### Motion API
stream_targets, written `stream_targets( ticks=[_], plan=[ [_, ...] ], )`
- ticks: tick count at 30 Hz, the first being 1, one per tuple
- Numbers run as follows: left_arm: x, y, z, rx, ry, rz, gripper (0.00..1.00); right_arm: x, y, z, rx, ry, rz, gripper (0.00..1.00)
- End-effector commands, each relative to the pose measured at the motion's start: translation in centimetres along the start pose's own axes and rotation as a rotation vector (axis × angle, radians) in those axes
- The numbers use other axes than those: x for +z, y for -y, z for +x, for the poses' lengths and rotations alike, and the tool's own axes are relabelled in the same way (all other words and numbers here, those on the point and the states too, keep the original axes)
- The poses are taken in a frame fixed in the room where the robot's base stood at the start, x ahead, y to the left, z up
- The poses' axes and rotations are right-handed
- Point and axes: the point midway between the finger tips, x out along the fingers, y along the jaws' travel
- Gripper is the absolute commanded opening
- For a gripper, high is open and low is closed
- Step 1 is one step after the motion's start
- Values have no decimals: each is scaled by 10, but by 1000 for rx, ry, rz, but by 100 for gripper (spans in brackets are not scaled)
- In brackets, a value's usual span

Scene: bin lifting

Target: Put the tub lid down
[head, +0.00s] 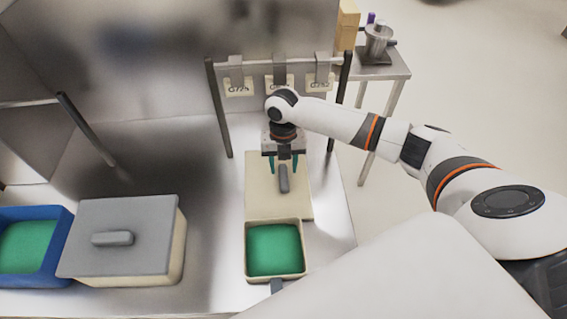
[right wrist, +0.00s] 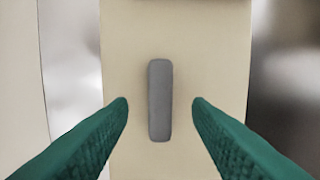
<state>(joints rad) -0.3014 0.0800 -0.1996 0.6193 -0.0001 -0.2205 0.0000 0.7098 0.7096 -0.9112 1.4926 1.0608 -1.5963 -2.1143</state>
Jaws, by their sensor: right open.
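The beige tub lid (head: 262,202) lies flat on the steel counter behind the small beige tub (head: 248,252). Its grey bar handle (head: 284,180) points up. In the right wrist view the lid (right wrist: 215,130) fills the middle, with the handle (right wrist: 159,100) upright in the picture. My right gripper (head: 283,164) is open above the lid. Its two green fingers stand on either side of the handle, with a gap on each side in the wrist view. The tub is uncovered and shows green contents. My left gripper is not in view.
A grey-lidded beige box (head: 165,262) and a blue bin (head: 58,240) with green contents stand at the left. A rack with hanging tags (head: 240,87) stands behind the lid. A side table (head: 385,70) holds a metal pot. The counter between box and tub is clear.

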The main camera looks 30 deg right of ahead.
Motion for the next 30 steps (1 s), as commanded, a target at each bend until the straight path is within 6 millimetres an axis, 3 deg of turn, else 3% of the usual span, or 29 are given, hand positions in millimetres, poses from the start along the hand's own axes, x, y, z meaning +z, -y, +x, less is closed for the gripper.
stream_targets(
  ticks=[5,18,24,30],
  plan=[
    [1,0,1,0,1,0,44,0,0,-21,-3,-5,1,45],
    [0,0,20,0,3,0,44,0,1,-112,-3,-4,0,45],
    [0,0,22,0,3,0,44,1,0,-129,-1,-1,1,45],
    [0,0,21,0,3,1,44,1,0,-131,-1,1,0,45]
  ],
)
